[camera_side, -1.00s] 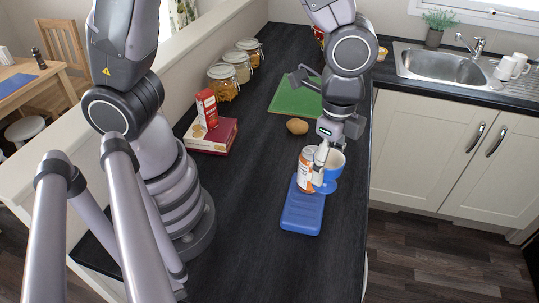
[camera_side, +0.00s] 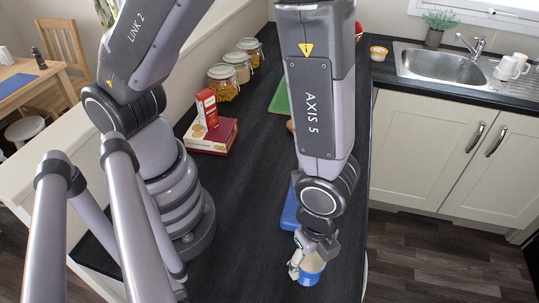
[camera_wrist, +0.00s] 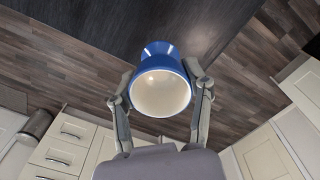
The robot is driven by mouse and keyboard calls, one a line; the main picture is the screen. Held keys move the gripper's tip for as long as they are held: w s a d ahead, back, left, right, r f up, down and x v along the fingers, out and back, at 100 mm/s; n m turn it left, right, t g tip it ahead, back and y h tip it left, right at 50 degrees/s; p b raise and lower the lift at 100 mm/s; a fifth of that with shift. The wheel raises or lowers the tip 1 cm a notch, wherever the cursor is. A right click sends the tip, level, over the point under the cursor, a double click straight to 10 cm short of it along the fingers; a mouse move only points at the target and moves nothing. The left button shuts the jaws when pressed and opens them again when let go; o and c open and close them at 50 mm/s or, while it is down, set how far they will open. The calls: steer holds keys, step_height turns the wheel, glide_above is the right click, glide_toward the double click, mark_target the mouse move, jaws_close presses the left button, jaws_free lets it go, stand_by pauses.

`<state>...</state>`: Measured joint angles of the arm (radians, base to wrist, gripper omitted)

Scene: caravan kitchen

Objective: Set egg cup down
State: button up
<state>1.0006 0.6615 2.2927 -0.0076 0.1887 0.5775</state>
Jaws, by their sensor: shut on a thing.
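The egg cup (camera_side: 312,268) is blue outside with a cream inside. In the side view it is low in the picture, at the front right part of the dark worktop (camera_side: 250,240). My gripper (camera_side: 303,262) is shut on it. In the wrist view the egg cup (camera_wrist: 160,88) sits between the two fingers of my gripper (camera_wrist: 160,92), its open mouth facing the camera and its blue foot pointing away. Its foot overlaps the worktop edge there. I cannot tell whether the foot touches the worktop.
A blue flat case (camera_side: 290,210) lies behind the cup, mostly hidden by my arm. A red box stack (camera_side: 212,137), glass jars (camera_side: 222,83) and a green board (camera_side: 279,98) are farther back. The worktop left of the cup is clear. The right edge drops to the floor.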

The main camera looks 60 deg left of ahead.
step_height(320, 180, down, 9)
steer(key=shift+f, duration=0.1)
stand_by(0.3)
steer(key=shift+f, duration=0.1)
steer(key=o, duration=1.2)
